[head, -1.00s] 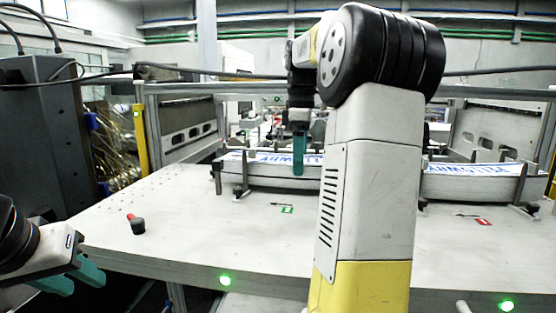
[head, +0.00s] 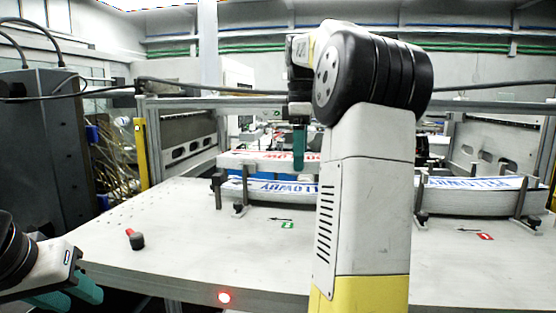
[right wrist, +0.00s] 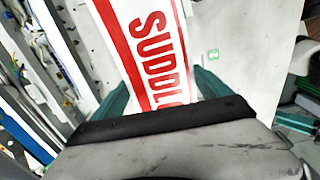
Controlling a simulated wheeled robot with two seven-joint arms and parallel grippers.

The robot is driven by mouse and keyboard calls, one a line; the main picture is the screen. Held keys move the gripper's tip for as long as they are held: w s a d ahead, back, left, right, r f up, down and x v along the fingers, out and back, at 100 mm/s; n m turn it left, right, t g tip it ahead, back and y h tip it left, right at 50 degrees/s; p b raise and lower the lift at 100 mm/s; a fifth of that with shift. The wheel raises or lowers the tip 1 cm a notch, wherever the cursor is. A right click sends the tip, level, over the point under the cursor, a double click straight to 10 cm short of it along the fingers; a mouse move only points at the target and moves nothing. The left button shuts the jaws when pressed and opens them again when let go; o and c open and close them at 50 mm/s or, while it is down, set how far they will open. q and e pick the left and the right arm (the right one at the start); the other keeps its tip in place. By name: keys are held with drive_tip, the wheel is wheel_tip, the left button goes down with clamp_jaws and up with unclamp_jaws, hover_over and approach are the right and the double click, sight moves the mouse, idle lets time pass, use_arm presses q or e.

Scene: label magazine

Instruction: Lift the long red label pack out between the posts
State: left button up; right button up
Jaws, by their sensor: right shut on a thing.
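The long red label pack (head: 262,158), white with red lettering, is above and behind a blue-lettered stack (head: 275,188) in the head view. My right gripper (head: 299,150) is shut on this pack. In the right wrist view the pack (right wrist: 155,50) runs between its two teal fingers (right wrist: 165,95). Dark posts (head: 219,190) stand at the left end of the blue stack, and others (head: 421,196) stand to the right. My right arm hides the pack's right end in the head view. My left gripper (head: 68,296) is open and empty at the lower left.
A second blue-lettered stack (head: 470,190) lies at the right between posts (head: 522,205). Green (head: 288,225) and red (head: 484,237) tags mark the table. The table's front left is mostly clear.

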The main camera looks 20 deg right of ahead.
drive_tip(key=shift+r, duration=3.95)
